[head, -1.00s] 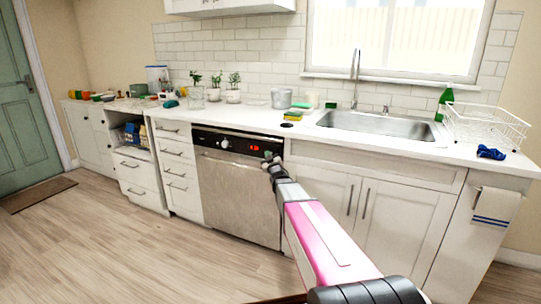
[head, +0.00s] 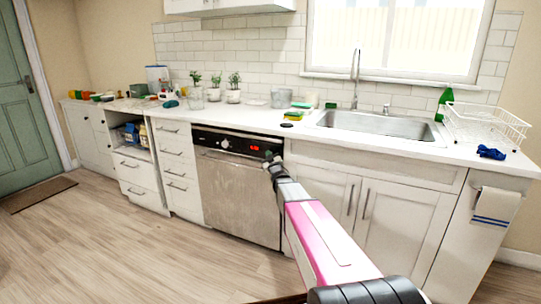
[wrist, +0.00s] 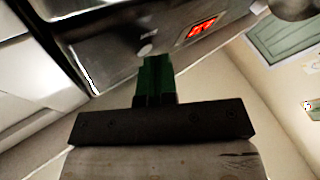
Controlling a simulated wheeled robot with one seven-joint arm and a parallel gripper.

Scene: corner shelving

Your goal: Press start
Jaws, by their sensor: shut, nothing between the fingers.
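The dishwasher (head: 238,195) has a stainless front and a black control panel (head: 215,142) along its top. The panel carries a round knob (head: 225,143) and a lit red display (head: 255,148). In the wrist view the red display (wrist: 201,27) is at the top, and a small round light button (wrist: 147,50) sits left of it. My gripper (head: 268,160) is at the right end of the panel. In the wrist view my gripper's green fingers (wrist: 154,75) are together and empty, with their tips just below the button. I cannot tell whether they touch it.
The counter above holds a sponge (head: 293,116), potted plants (head: 233,88) and a sink (head: 380,125). Drawers (head: 177,170) stand left of the dishwasher and cabinet doors (head: 375,215) right of it. The floor (head: 110,240) in front is clear.

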